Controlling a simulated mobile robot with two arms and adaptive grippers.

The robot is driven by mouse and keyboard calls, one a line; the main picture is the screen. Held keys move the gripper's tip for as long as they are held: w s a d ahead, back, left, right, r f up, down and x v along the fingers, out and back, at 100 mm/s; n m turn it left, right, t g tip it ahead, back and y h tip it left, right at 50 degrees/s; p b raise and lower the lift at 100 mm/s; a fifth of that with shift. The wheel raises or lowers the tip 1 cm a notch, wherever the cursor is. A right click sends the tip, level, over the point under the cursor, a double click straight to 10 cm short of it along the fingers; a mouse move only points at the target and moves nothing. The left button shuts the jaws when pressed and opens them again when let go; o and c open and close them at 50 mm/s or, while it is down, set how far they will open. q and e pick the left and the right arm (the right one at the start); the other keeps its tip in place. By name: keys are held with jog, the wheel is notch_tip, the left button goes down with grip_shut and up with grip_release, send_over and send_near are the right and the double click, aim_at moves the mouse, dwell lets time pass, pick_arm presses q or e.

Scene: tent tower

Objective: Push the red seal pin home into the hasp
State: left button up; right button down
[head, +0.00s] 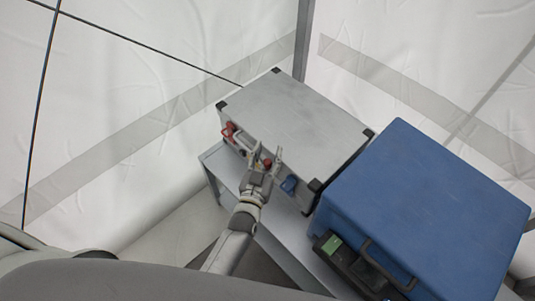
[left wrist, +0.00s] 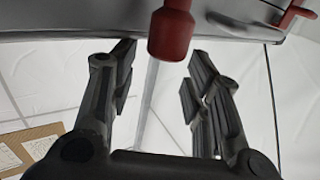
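The red seal pin (left wrist: 171,36) hangs down at the top middle of the left wrist view, in front of the grey case's edge. My left gripper (left wrist: 160,62) is open, with one dark finger on each side below the pin and a visible gap to both. In the head view my left gripper (head: 268,155) is at the front side of the grey case (head: 295,115), with a bit of red between its fingers. The hasp and how deep the pin sits in it cannot be made out. My right gripper is not in view.
The grey case stands on a grey table (head: 227,172). It has a red latch (head: 229,131) at left and a blue latch (head: 289,185) at right. A large blue case (head: 425,205) with a black handle stands close on the right. White tent walls are behind.

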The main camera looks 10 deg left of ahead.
pick_arm(q)
jog(key=shift+s+d+f, duration=0.15)
jog(key=shift+s+f, duration=0.15)
jog(key=shift+f, duration=0.1)
jog(key=shift+s+f, duration=0.1)
jog(key=shift+s, duration=0.15)
jog(key=s, duration=1.1)
jog(key=shift+a+r, duration=0.45)
jog(key=s+a+f+m+g+h, duration=0.1)
jog(key=s+f+g, duration=0.45)
jog(key=f, duration=0.85)
jog(key=s+a+f+m+g, duration=0.1)
jog(key=s+f+g, duration=0.45)
jog(key=f, duration=0.75)
jog(key=s+a+f+g+y, duration=0.1)
jog(key=s+a+f+g, duration=0.2)
jog(key=s, duration=0.7)
jog(key=s+a+f+g+y+p, duration=0.1)
jog(key=s+a+f+g, duration=0.2)
jog(key=s+a+f, duration=0.4)
jog(key=s+f, duration=0.1)
jog(key=s, duration=0.3)
jog(key=shift+s+f, duration=0.15)
jog(key=shift+f, duration=0.15)
